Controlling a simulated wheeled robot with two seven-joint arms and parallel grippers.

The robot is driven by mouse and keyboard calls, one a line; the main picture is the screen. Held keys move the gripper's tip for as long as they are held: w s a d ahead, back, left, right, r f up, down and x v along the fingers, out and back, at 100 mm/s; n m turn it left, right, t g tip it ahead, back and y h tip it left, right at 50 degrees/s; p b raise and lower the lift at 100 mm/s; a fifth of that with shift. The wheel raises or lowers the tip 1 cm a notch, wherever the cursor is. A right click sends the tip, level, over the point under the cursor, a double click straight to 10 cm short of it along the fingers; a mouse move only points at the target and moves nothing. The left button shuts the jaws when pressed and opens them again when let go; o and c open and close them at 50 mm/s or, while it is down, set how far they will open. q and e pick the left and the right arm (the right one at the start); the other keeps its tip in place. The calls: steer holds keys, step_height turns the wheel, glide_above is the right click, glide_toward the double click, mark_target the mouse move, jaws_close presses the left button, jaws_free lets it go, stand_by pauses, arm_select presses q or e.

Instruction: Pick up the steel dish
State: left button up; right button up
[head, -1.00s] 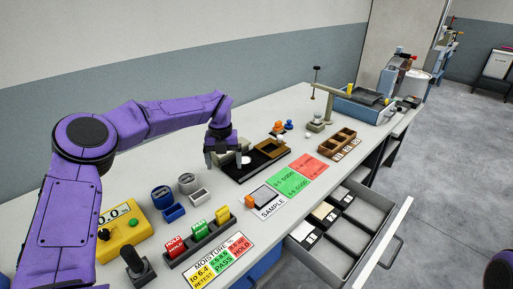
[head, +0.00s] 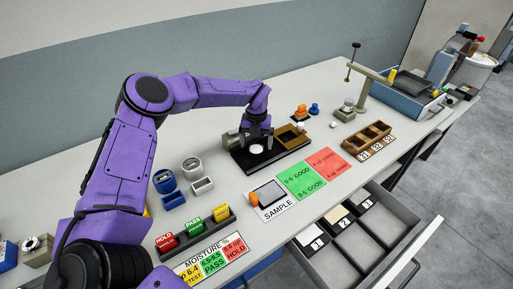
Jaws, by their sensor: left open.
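My left gripper (head: 257,138) is open, fingers pointing down, over the left part of a black tray-like base (head: 242,163) on the bench. A small pale round thing (head: 257,149) lies on that base just below the fingertips; it may be the steel dish, but it is too small to be sure. I cannot tell whether the fingers touch it. My right gripper is not in view.
A brown-and-black box (head: 291,137) adjoins the base on the right. An open drawer (head: 383,237) juts from the bench front. Green and red cards lie flat.

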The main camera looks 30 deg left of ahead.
mark_target(256, 148)
arm_select(q)
steer(key=f, duration=0.3)
steer(key=shift+w+a+f+p, duration=0.15)
steer(key=shift+w+p, duration=0.1)
steer(key=shift+p, duration=0.05)
steer(key=shift+s, duration=0.2)
steer(key=shift+r, duration=0.2)
steer(key=c, duration=1.3)
